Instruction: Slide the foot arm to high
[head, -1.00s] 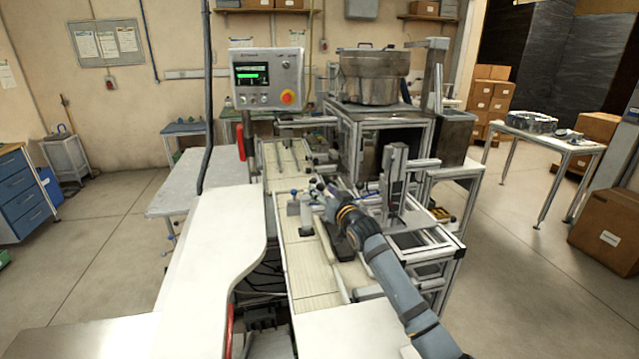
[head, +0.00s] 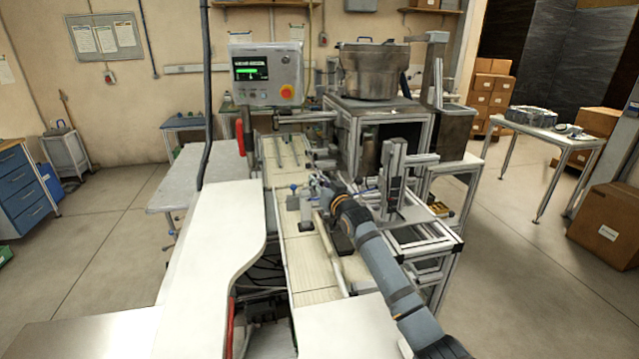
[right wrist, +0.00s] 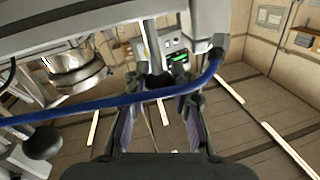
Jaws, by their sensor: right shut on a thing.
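My right gripper (head: 322,187) is over the far part of the pale conveyor, beside a small grey post with a blue knob (head: 293,187). In the right wrist view its two dark fingers (right wrist: 158,128) reach forward on either side of a grey bracket under a silver bar, which I take to be the foot arm (right wrist: 155,82). The gripper is shut on it, though the contact is partly hidden. A blue hose (right wrist: 110,103) crosses in front of the fingers. My left gripper is not in view.
A control panel (head: 266,76) with a lit screen stands behind the conveyor (head: 312,272). A metal bowl feeder (head: 372,72) sits on a frame at the back. An upright metal column (head: 392,172) stands close to the right of my arm. A white curved table (head: 205,260) lies to the left.

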